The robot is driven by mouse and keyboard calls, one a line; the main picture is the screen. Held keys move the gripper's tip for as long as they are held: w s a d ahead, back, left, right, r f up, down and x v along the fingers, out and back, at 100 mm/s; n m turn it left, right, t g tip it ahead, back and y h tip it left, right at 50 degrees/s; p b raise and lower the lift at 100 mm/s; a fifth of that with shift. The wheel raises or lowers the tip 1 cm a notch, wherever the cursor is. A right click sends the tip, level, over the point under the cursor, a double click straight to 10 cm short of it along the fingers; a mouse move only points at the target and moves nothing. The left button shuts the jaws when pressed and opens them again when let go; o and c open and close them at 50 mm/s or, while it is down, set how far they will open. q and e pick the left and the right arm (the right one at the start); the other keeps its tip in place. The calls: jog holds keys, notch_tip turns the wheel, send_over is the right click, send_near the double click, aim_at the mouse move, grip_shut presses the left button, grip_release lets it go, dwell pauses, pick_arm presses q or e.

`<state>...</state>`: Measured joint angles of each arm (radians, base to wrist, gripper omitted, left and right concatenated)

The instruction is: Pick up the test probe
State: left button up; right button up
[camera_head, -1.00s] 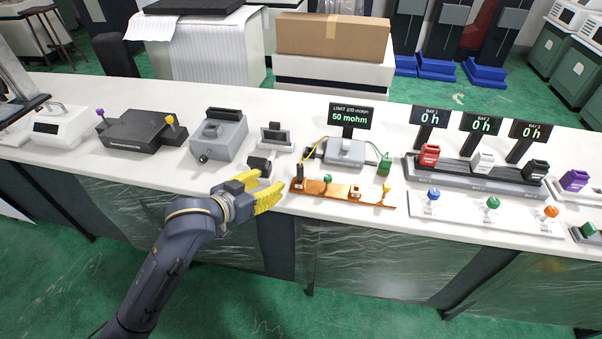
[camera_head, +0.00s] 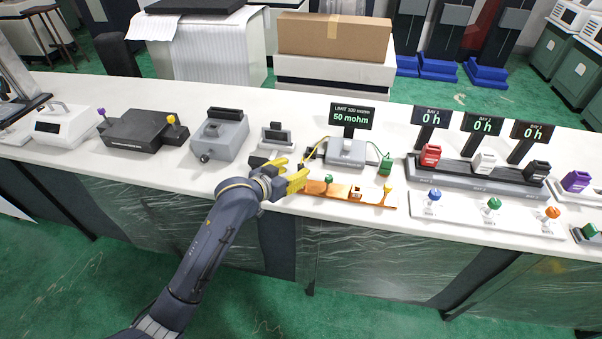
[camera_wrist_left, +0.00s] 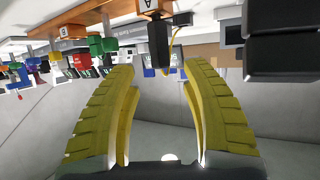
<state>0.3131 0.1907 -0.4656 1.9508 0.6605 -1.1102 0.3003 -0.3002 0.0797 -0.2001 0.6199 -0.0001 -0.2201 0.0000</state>
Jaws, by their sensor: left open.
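The test probe (camera_wrist_left: 159,50) is a black block with a yellow cable. In the left wrist view it shows upside down, between and just beyond my fingertips, near a block marked A. In the head view my gripper mostly hides it at the left end of the orange strip (camera_head: 345,194). The cable (camera_head: 314,150) runs from there to the grey meter (camera_head: 347,152). My left gripper (camera_head: 295,173) is open, its yellow fingers on either side of the probe with gaps visible. I cannot tell whether it touches. My right gripper is not in view.
A green probe (camera_head: 386,165) stands right of the meter. A small black-and-grey device (camera_head: 277,138) stands close behind my gripper. Green and yellow knobs stand on the orange strip. A display reading 50 mohm (camera_head: 352,115) stands behind the meter. The counter's front edge runs below my wrist.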

aim_at(299, 168)
pick_arm(q)
jog(key=shift+x, duration=2.5)
jog(key=shift+f, duration=0.2)
jog(key=shift+c, duration=0.5)
jog(key=shift+a, duration=0.1)
grip_shut()
